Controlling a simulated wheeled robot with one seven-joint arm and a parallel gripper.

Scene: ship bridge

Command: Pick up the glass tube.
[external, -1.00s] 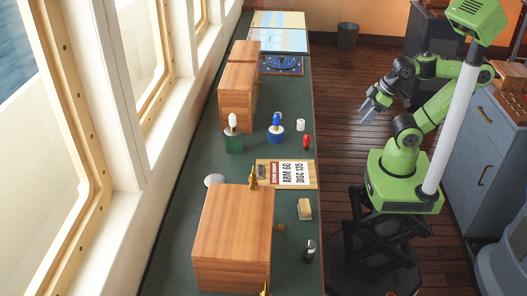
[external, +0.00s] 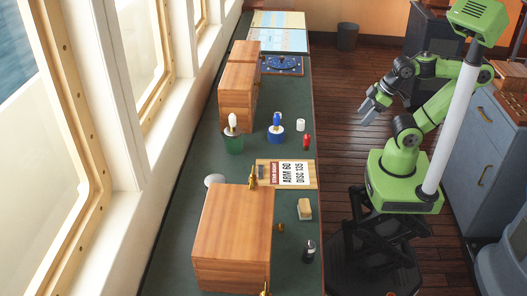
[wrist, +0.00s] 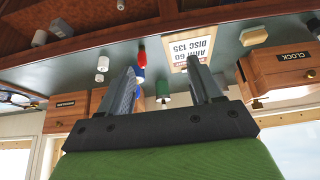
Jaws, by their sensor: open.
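I cannot be sure which thing is the glass tube. A small dark cylinder with a pale top (external: 309,250) stands upright near the counter's right edge, low in the external view, and is the likeliest match. My gripper (external: 369,112) is open and empty over the floor, right of the counter and well away from that cylinder. In the wrist view, which looks upside down, the gripper's two fingers (wrist: 165,78) stand apart with nothing held between them. They partly cover the things on the counter behind.
The green counter (external: 222,178) carries wooden boxes (external: 232,230), a sign board (external: 291,173), a yellow block (external: 304,209), a red piece (external: 306,142), a white cylinder (external: 300,125), a blue-topped piece (external: 276,130) and a white-topped green piece (external: 233,142). Open floor (external: 345,80) lies beside the counter.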

